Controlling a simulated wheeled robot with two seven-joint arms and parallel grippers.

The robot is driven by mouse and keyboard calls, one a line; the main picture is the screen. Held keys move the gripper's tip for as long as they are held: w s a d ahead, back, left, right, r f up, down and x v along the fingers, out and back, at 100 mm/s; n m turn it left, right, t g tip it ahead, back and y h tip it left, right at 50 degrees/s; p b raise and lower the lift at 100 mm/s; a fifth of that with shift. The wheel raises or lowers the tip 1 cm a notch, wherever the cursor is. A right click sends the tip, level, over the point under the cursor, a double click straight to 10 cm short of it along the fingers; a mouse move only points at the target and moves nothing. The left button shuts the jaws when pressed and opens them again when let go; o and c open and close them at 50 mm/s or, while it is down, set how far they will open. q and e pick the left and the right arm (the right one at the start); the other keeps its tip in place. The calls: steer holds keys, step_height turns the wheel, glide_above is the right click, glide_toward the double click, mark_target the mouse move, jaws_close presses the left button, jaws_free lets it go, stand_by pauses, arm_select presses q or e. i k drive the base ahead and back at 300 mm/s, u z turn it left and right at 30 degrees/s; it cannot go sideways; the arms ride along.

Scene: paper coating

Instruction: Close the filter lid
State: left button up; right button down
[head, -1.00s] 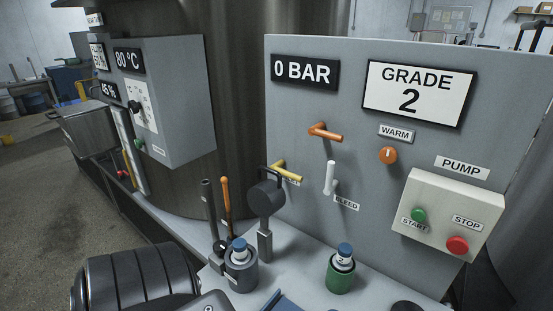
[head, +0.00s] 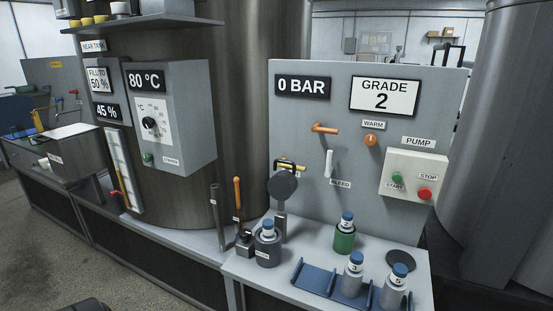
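A dark round lid (head: 283,184) with a black handle, which looks like the filter lid, stands tipped up above a short grey post (head: 280,224) in front of the grey panel. Neither of my grippers is in view. Only a dark sliver, probably of my arm, shows at the bottom left edge.
An orange-handled lever (head: 238,195) and a dark upright rod (head: 216,212) stand left of the lid. The panel (head: 300,130) carries valve handles and pump buttons.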

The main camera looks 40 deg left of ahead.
mark_target(282, 184)
steer(key=u, duration=1.45)
